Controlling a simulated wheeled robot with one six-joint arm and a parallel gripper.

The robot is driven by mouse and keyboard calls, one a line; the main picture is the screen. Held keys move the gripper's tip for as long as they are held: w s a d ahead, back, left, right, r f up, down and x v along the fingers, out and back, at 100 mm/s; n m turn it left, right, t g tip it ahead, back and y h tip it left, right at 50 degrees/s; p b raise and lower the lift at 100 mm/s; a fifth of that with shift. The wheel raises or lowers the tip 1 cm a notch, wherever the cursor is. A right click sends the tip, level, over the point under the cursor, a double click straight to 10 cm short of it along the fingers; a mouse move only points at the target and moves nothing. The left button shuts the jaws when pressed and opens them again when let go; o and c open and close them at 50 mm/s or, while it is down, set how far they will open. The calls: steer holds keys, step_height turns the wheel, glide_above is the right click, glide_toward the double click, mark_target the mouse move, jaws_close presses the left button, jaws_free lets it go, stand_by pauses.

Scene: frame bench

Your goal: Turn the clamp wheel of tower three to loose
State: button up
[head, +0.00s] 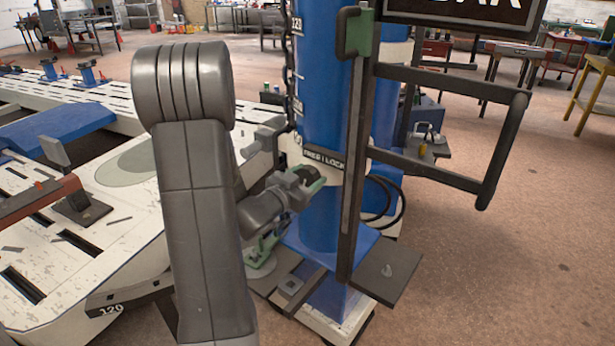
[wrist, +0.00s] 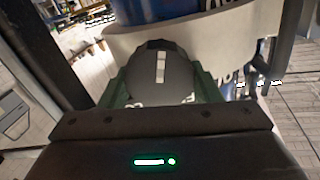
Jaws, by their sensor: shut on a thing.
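The clamp wheel (wrist: 160,85) is a dark round knob with a white stripe across its face. In the wrist view the stripe points nearly straight up, towards the pale collar. My gripper (wrist: 161,78) has a green finger on each side of the wheel and is shut on it. In the head view my gripper (head: 303,184) reaches the front of the blue tower (head: 322,215), just below a dark label (head: 325,160) that seems to read FREE and LOCK. The wheel is mostly hidden there by the gripper. No tower number can be read.
A dark upright bar (head: 352,190) with a green block stands close right of my gripper, and a dark handle frame (head: 500,150) juts out further right. A pale slotted bench (head: 110,240) fills the left.

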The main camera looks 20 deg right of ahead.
steer(key=o, duration=1)
steer(key=v, duration=1.4)
steer(key=shift+d, duration=0.1)
steer(key=shift+d, duration=0.1)
steer(key=x, duration=1.3)
steer(key=shift+w+d, duration=0.25)
steer(key=shift+d, duration=0.05)
